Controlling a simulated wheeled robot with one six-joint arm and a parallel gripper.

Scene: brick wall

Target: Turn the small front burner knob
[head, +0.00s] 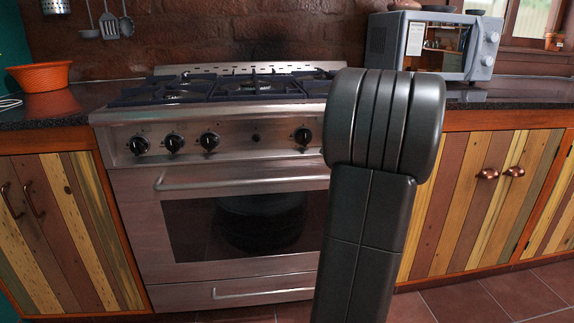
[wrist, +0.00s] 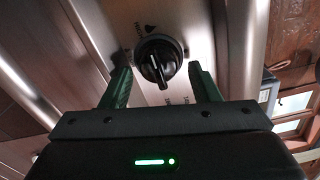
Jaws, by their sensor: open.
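The stove (head: 240,185) has a row of black knobs on its front panel: a left knob (head: 138,145), others beside it (head: 173,143), a third (head: 209,141), and a right knob (head: 302,136). In the wrist view one black knob (wrist: 156,60) sits between the fingertips of my gripper (wrist: 158,72). The fingers are open, one on each side, with visible gaps to the knob. Its pointer ridge runs nearly up and down in that picture. In the head view my arm hides my gripper, so I cannot tell for certain which knob this is.
The oven door handle (head: 240,182) runs along the stove front below the knobs. A microwave (head: 430,45) stands on the counter at right. An orange bowl (head: 40,76) sits at left. Striped cabinets flank the stove. The tiled floor (head: 515,297) at right is clear.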

